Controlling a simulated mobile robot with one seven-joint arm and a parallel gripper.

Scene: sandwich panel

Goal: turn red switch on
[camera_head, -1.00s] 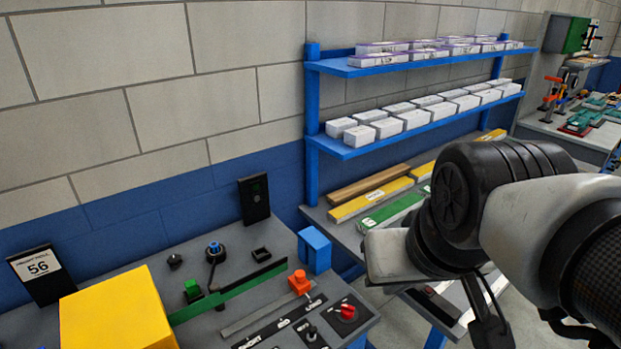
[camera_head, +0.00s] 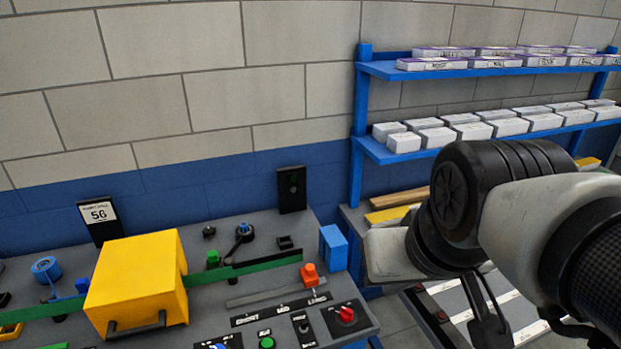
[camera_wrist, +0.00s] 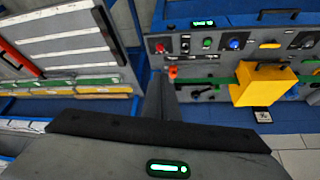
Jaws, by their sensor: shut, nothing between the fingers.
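The red switch (camera_head: 346,314) is a red rotary knob on a black plate near the right front corner of the grey panel. It also shows in the wrist view (camera_wrist: 160,48) at the upper middle. I cannot tell its exact setting. My gripper (camera_head: 488,328) is at the lower right of the head view, to the right of the panel and apart from the switch. Its tips are partly out of view there. In the wrist view my gripper (camera_wrist: 160,92) is shut and empty, with the panel beyond it.
An orange-red block (camera_head: 310,274) stands behind the switch. A black toggle plate (camera_head: 303,329) and a green button (camera_head: 267,343) lie to its left. A yellow box (camera_head: 136,283) with a handle stands further left. Blue shelves (camera_head: 372,150) with white boxes rise behind at right.

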